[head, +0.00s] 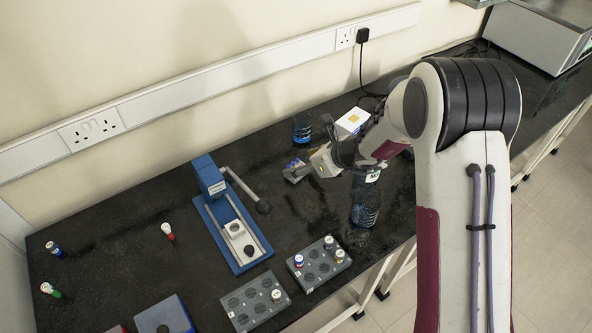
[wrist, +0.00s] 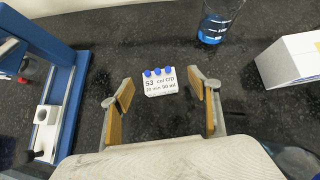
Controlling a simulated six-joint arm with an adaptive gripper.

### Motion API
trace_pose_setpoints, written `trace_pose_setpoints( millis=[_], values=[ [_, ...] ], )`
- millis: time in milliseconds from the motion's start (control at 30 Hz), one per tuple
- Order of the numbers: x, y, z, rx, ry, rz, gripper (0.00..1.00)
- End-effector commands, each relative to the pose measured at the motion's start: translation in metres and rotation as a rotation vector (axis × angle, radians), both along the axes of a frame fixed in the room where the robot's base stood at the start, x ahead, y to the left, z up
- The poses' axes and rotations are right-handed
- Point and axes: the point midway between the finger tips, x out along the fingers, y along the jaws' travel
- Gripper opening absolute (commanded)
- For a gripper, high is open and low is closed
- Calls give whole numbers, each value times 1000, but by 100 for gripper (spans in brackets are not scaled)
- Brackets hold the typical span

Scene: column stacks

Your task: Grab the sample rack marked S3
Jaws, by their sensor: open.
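The sample rack marked S3 (wrist: 160,86) is a small white block with a printed label and three blue caps on top. In the wrist view it stands upright on the dark bench, between and slightly beyond the fingertips of my gripper (wrist: 161,93). The tan-padded fingers are spread wide, one on each side, with bench visible between each finger and the rack. In the head view my gripper (head: 312,170) is low over the bench, and the blue caps of the rack (head: 295,163) show at its tip. Most of the rack is hidden there.
A blue-liquid bottle (head: 302,129) and a white box (head: 352,121) stand behind my gripper. Another bottle (head: 366,205) stands in front of it. A blue press-like device (head: 222,205) is to the left. Grey vial trays (head: 318,282) lie near the front edge.

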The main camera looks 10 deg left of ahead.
Motion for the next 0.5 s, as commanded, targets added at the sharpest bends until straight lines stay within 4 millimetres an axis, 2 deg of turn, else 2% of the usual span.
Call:
trace_pose_setpoints(
  millis=[233, 500],
  values=[
    [1, 4, -5, 0, 1, 1, 61],
    [8, 20, -23, 0, 1, 1, 61]
  ],
)
